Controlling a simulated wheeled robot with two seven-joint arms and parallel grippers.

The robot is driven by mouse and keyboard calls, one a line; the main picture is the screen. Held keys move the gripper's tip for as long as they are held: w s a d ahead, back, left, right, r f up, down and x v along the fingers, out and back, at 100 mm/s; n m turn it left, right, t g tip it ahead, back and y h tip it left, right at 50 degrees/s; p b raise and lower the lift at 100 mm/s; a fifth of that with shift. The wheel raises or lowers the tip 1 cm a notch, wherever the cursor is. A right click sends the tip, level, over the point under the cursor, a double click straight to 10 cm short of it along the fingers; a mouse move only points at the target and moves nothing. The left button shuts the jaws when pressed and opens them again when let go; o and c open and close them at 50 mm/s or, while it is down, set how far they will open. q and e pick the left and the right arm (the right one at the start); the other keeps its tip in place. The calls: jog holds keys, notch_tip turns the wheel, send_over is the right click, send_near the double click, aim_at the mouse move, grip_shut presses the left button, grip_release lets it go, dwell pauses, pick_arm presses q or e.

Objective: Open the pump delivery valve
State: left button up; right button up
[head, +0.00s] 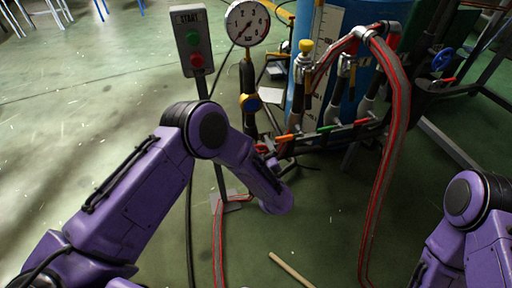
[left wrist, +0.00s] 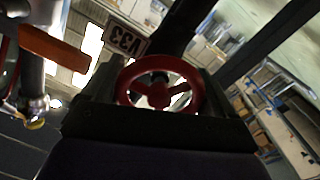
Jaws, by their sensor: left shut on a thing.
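A red handwheel (left wrist: 124,88) with spokes fills the middle of the left wrist view. A white tag (left wrist: 124,40) reading V33 is just behind it. My left gripper (left wrist: 158,92) is shut on the handwheel, with a dark finger on each side of it. In the head view my left gripper (head: 268,160) reaches the low pipework beside the gauge post, and my own wrist hides most of the wheel there. My right gripper is out of view; only part of my right arm shows at the lower right.
A pressure gauge (head: 247,22) stands above the pipework, with a START button box (head: 192,40) to its left. Green and orange lever handles (head: 328,128) sit just right of my left gripper. A red-striped hose (head: 392,130) hangs at the right. Open floor lies at the left.

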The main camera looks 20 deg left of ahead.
pick_arm(q)
jog(key=n+p, duration=0.1)
jog(key=n, duration=1.1)
jog(key=shift+n, duration=0.4)
jog(key=n, duration=0.6)
jog(key=n+b, duration=0.1)
jog(key=n, duration=0.5)
jog(key=shift+n, duration=0.4)
jog(key=shift+r, duration=0.1)
